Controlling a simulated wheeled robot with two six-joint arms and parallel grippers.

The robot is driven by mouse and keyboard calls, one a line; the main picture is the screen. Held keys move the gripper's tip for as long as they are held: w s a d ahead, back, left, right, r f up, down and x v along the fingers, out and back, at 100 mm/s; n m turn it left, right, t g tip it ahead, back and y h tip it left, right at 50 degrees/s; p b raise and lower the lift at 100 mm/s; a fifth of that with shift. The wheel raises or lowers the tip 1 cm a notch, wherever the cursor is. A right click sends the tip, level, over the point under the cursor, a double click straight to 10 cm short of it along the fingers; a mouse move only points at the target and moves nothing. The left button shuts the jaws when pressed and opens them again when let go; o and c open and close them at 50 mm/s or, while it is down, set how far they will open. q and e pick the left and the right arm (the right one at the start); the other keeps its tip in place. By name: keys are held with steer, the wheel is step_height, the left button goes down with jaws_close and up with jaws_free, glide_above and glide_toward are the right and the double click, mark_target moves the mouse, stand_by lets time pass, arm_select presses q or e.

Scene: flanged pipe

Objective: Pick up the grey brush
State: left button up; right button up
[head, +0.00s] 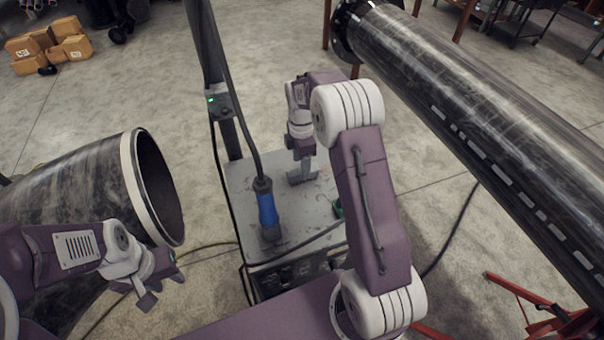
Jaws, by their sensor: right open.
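I cannot make out the grey brush for certain. My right gripper (302,177) points down over the far part of the grey cart top (240,180); it is open, and its grey fingers are hard to tell from anything grey beneath them. My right arm hides the cart's right side. My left gripper (162,289) is at the lower left, open and empty, beside the mouth of a wide dark pipe (75,190) and away from the cart.
A blue-handled tool (267,210) with a dark cable stands on the cart, left of my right gripper. A dark post (230,135) rises at the cart's left edge. A long flanged pipe (470,100) crosses the right side. Cardboard boxes (50,48) lie far left.

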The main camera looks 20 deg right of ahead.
steer(key=f, duration=0.4)
steer(key=shift+s+d, duration=0.1)
steer(key=shift+s, duration=0.3)
steer(key=shift+w+f, duration=0.2)
steer(key=shift+f, duration=0.15)
steer(key=shift+s+r, duration=0.1)
steer(key=c, duration=1)
jaws_close()
arm_select(q)
steer(key=shift+s+r, duration=0.2)
steer(key=shift+r, duration=0.2)
arm_select(e)
steer(key=r, duration=0.4)
steer(key=shift+d+r, duration=0.15)
steer(key=shift+d, duration=0.05)
arm_select(q)
steer(key=shift+f+b, duration=0.7)
steer(key=shift+f, duration=0.2)
arm_select(e)
steer(key=s+d+r, duration=0.6)
steer(key=d, duration=0.3)
steer(key=shift+s+r, duration=0.35)
